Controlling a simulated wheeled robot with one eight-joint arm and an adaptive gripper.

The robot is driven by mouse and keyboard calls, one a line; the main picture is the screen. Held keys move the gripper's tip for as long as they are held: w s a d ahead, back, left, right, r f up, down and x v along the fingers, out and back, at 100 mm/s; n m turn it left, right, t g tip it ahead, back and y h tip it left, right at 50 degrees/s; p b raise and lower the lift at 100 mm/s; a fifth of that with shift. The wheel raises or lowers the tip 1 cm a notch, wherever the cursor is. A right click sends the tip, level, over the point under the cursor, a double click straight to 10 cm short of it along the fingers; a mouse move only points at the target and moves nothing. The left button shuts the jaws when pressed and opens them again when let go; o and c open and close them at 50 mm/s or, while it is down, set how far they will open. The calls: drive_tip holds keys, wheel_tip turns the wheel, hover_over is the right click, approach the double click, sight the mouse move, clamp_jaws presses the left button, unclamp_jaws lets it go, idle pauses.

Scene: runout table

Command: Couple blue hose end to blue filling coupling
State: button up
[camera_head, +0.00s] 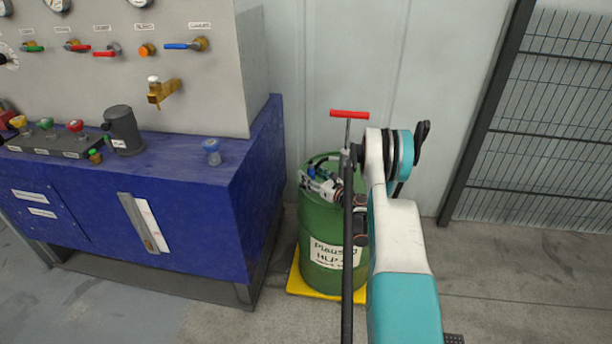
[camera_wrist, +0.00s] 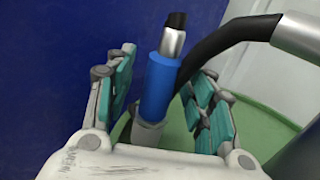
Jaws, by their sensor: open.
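The blue hose end (camera_wrist: 159,88) stands between the two fingers of my gripper (camera_wrist: 166,68) in the wrist view. It has a blue sleeve, a metal collar and a dark tip. The fingers are apart, with a visible gap on both sides of it. In the head view my gripper (camera_head: 318,187) is over the top of the green drum, and a bit of the blue hose end (camera_head: 311,170) shows there.
The green drum (camera_head: 322,222) stands on a yellow base (camera_head: 299,285) right of the blue bench (camera_head: 262,150). A red T-handle (camera_head: 349,114) rises above the drum. A black hose (camera_wrist: 225,38) curves behind the hose end. A brass tap (camera_head: 160,92) juts from the panel.

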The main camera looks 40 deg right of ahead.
clamp_jaws()
